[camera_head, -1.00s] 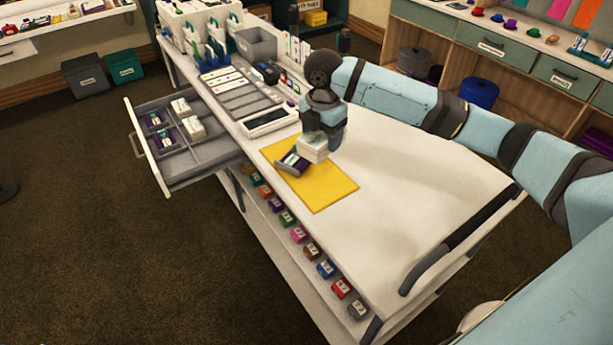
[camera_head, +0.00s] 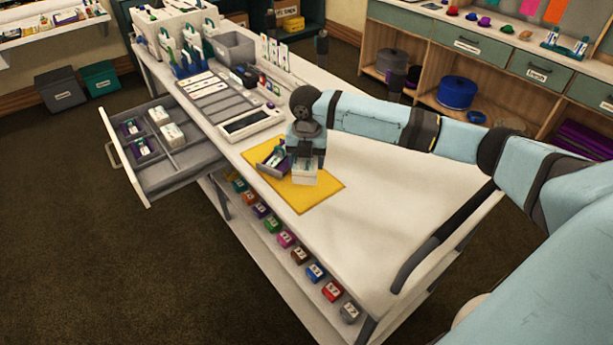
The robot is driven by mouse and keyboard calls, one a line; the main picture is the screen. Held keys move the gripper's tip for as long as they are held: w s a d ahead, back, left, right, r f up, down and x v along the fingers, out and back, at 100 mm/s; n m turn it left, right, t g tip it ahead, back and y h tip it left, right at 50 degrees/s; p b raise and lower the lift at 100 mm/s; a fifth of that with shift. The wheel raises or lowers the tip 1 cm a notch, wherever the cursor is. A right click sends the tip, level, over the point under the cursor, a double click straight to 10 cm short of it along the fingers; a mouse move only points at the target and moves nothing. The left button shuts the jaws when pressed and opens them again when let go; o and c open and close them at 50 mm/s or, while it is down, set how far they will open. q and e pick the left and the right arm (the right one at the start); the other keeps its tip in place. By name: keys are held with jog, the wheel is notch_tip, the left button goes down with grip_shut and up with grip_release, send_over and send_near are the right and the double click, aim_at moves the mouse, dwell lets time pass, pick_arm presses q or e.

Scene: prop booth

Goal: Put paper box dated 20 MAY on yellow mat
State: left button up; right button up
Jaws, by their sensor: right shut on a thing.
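My right gripper (camera_head: 304,158) points down over the yellow mat (camera_head: 305,199) and is shut on a small white paper box (camera_head: 304,175). The box is upright over the right part of the mat; I cannot tell whether its base touches the mat. Its date is too small to read. My left gripper is not in view.
An open drawer (camera_head: 150,188) with small white and purple boxes juts out at the left. A grey organizer (camera_head: 228,107) and a white device with a dark window (camera_head: 252,124) stand behind the mat. The white tabletop (camera_head: 385,185) right of the mat is clear.

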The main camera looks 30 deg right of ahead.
notch_tip(320, 180, down, 6)
dwell(0.5)
jog(key=o, duration=0.6)
jog(key=shift+o, duration=0.2)
notch_tip(320, 180, up, 12)
jog(key=shift+r, duration=0.1)
dwell(0.5)
